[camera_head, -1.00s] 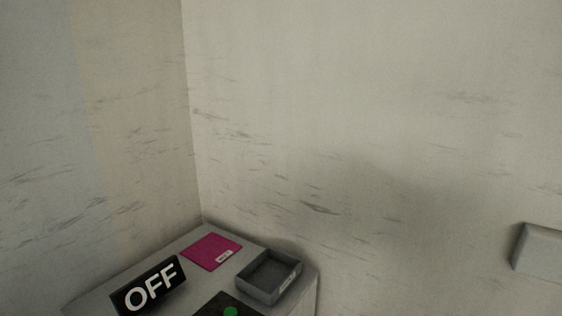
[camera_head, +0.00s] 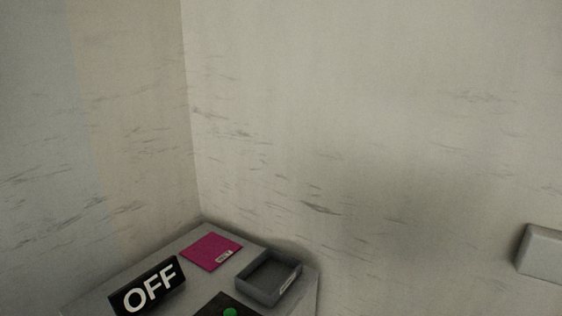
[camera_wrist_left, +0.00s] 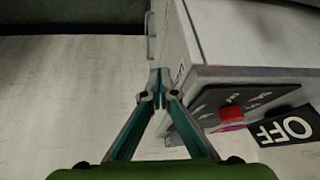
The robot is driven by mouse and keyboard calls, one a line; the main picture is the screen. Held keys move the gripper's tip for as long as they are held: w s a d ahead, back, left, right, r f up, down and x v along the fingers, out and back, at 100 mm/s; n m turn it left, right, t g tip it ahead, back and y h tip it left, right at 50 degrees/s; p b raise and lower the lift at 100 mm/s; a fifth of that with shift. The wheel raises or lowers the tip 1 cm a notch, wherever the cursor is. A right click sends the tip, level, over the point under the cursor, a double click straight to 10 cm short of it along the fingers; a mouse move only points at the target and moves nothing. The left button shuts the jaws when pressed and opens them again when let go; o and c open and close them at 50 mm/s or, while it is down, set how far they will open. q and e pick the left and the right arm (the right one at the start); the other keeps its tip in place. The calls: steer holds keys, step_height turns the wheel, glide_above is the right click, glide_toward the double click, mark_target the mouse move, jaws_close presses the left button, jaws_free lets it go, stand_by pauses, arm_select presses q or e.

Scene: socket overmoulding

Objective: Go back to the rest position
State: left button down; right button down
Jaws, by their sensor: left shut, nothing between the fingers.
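My left gripper (camera_wrist_left: 158,97) shows in the left wrist view, its two teal-lined fingers closed together at the tips with nothing between them. It is beside the corner of a light grey cabinet or machine, near a dark panel (camera_wrist_left: 205,110) with a red button (camera_wrist_left: 232,115). I cannot tell whether the fingers touch the corner. Neither gripper shows in the head view.
In the head view, a grey table (camera_head: 197,233) in the wall corner bears a black OFF sign (camera_head: 148,287), a magenta mat (camera_head: 211,251), an empty-looking grey tray (camera_head: 268,296) and a dark box with a green button (camera_head: 230,312). A pale box (camera_head: 541,254) is at right.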

arm_select(q)
steer(key=s+a+f+n+g+y, duration=0.1)
steer(key=s+a+f+n+g, duration=0.15)
steer(key=s+a, duration=0.4)
steer(key=s+d+f+g+b, duration=0.15)
steer(key=f+b, duration=0.25)
steer(key=f, duration=1.5)
steer(key=s+f+b, duration=0.3)
steer(key=f+b, duration=0.2)
steer(key=f, duration=1.4)
steer(key=s+a+f+b, duration=0.2)
steer(key=s+f+b, duration=0.3)
steer(key=s+f, duration=1)
step_height(320, 180, down, 4)
steer(key=shift+s+a+f+g+y, duration=0.1)
steer(key=shift+s+a+g+y, duration=0.2)
steer(key=shift+a, duration=0.05)
